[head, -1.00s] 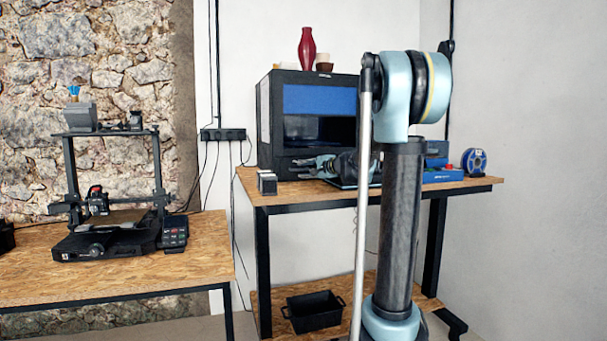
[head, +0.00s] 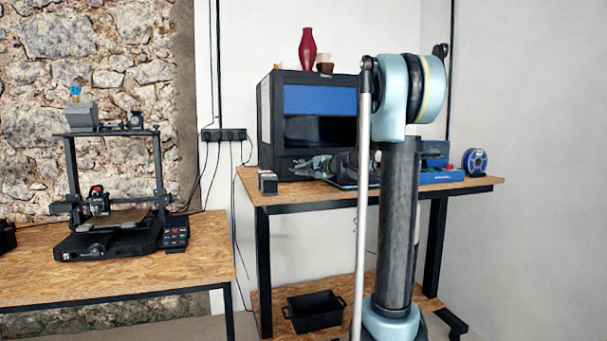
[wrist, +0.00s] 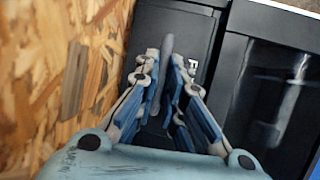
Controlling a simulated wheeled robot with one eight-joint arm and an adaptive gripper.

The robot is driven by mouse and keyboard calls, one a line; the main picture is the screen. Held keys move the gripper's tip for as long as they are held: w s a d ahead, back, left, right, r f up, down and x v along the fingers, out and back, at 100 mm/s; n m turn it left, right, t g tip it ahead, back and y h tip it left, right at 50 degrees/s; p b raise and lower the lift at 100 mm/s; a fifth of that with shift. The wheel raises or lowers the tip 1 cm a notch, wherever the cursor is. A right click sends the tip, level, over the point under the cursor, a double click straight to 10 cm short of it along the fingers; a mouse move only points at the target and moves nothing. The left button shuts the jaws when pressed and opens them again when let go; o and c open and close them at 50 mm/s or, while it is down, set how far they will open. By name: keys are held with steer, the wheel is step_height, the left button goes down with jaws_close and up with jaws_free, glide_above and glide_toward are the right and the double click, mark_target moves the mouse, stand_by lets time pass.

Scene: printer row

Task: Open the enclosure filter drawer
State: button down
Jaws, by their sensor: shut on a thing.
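The enclosure (head: 265,115) is a black box with a blue band and a dark window, standing on the right table. Its drawer front (wrist: 180,25) is a dark panel low on the enclosure, with a partly hidden white label (wrist: 193,72) in the wrist view. A grey handle (wrist: 167,43) sticks out from it. My gripper (wrist: 164,62) has its blue-grey fingers either side of this handle, shut on it. In the head view my gripper (head: 298,169) is at the enclosure's lower front, just above the tabletop. How far the drawer stands out cannot be told.
The wooden tabletop (head: 440,187) lies close beside my gripper. A small grey-black block (head: 267,183) stands near its left edge. A red vase (head: 307,50) is on the enclosure. A blue device (head: 440,176) and a blue spool (head: 475,161) are at the right.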

steer(key=s+d, duration=0.1)
steer(key=s, duration=0.4)
steer(key=s+d, duration=0.1)
steer(key=s, duration=0.4)
steer(key=s+d, duration=0.2)
steer(key=s, duration=0.3)
steer(key=shift+s+d+f, duration=0.1)
steer(key=c, duration=1.7)
jaws_free()
steer(key=shift+v, duration=5.9)
